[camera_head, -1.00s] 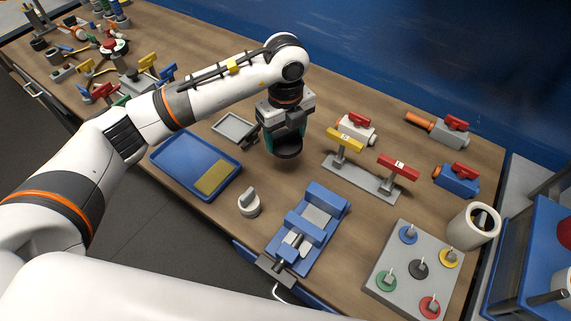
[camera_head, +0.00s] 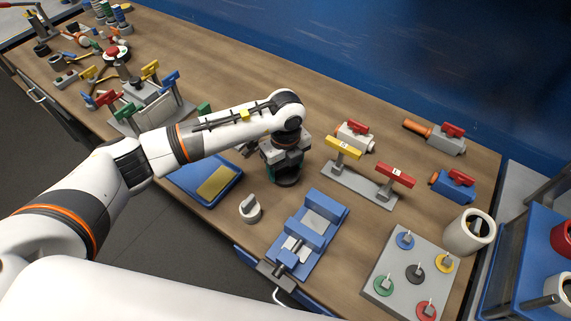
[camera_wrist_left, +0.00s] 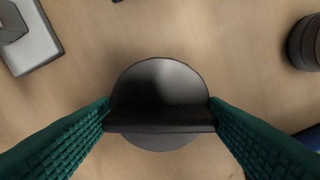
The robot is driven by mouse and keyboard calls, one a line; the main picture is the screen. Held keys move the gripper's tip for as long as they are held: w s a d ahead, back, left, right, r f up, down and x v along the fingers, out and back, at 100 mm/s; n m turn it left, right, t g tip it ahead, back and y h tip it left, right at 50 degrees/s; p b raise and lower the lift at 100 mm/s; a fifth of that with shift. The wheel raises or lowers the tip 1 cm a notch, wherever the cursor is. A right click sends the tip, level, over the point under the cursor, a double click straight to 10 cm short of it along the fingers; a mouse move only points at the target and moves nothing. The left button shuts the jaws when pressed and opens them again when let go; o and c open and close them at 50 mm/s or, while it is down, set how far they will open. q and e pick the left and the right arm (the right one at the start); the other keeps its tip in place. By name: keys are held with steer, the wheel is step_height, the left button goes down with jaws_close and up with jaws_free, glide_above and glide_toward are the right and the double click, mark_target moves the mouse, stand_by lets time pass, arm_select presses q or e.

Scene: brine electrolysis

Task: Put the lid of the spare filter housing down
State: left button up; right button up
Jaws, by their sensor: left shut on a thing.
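My left gripper (camera_head: 284,172) is shut on the black round lid (camera_head: 288,182), low over the wooden table between the blue tray and the valve stand. In the left wrist view, its two teal fingers (camera_wrist_left: 160,118) grip the ends of the bar across the lid (camera_wrist_left: 160,75). The lid looks level. The head view does not clearly show whether its underside touches the wood. The spare filter housing is not clearly identifiable. A dark ribbed round thing (camera_wrist_left: 305,42) is cut off at the right edge of the wrist view. My right gripper is not in view.
A blue tray (camera_head: 188,187) with a yellow pad is left of the gripper, partly behind my arm. A grey knob piece (camera_head: 249,209) and blue vise (camera_head: 323,228) stand in front. The valve stand (camera_head: 355,187) is at right. Bare wood surrounds the lid.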

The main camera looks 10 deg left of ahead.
mark_target(285, 167)
arm_select(q)
steer(key=o, duration=1.2)
steer(key=shift+r, duration=0.5)
step_height(285, 167, up, 11)
steer(key=shift+r+b, duration=0.1)
steer(key=shift+b, duration=1.15)
steer(key=shift+s, duration=0.1)
